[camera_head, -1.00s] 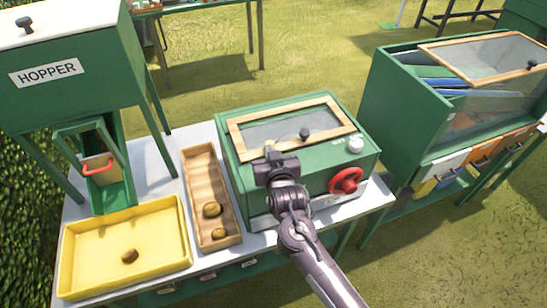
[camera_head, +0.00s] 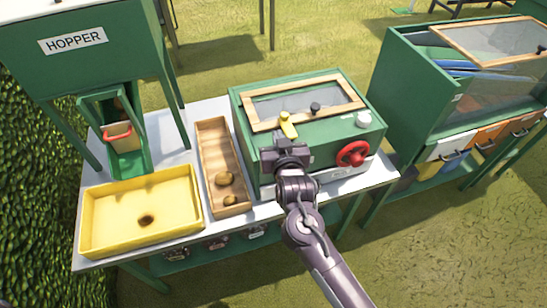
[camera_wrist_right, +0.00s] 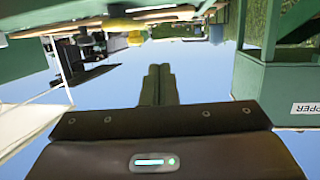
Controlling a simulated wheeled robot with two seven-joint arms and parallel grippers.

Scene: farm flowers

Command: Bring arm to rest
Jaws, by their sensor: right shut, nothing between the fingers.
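My right arm comes in from the bottom of the head view. Its gripper (camera_head: 285,150) is in front of the green box (camera_head: 325,133), covering part of its front left; I cannot tell the gap between them. The right wrist view shows the two fingers (camera_wrist_right: 158,85) together with nothing between them. A yellow handle (camera_head: 288,124) shows on the box just beyond the gripper. The box has a wood-framed lid (camera_head: 305,100) with a black knob, a white knob (camera_head: 362,120) and a red wheel (camera_head: 352,154). My left gripper is not in view.
The green hopper (camera_head: 80,62) stands at the left, above a yellow tray (camera_head: 105,240) with a brown spot or lump. A wooden trough (camera_head: 215,150) holds two brown lumps. Another green cabinet (camera_head: 410,85) stands at the right. Grass (camera_head: 450,230) is open at the lower right.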

